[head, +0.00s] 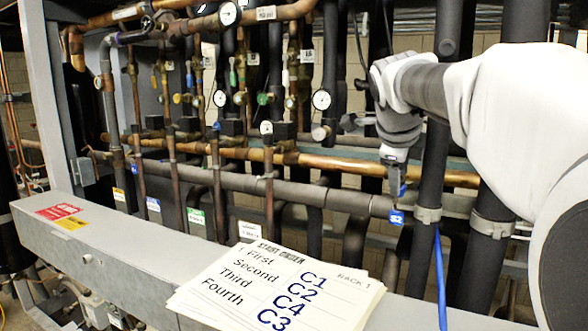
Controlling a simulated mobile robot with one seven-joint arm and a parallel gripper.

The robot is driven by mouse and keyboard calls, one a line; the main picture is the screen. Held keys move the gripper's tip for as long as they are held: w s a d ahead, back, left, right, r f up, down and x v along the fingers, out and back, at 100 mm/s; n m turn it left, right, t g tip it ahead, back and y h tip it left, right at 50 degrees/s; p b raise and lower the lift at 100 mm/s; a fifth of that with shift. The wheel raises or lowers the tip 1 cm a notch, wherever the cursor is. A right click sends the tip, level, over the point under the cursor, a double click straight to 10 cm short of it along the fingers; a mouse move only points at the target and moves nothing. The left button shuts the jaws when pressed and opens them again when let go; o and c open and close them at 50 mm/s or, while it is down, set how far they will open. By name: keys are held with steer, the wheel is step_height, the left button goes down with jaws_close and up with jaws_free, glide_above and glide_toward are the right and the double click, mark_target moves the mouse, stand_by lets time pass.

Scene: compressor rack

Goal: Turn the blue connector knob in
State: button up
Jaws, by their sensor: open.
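A small blue piece (396,217) with pale marks, likely the blue connector knob, sits at the right end of the grey horizontal pipe. It is too small to tell whether it is a knob or a tag. My gripper (398,188) points down just above it, with its fingertips close to the blue piece. A small gap seems to show, but I cannot tell for sure whether they touch. The gripper is open as far as I can see, and nothing shows between its fingers. My arm comes in from the right and hides part of the rack.
Copper and black pipes with gauges (321,100) and valves fill the rack behind. A blue hose (440,280) hangs at the right, beside dark vertical pipes (484,245). A grey beam (120,262) crosses the front, with a stack of order cards (275,290) on it.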

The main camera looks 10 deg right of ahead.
steer(key=n+p, duration=0.1)
steer(key=n, duration=0.7)
jaws_close()
stand_by(0.3)
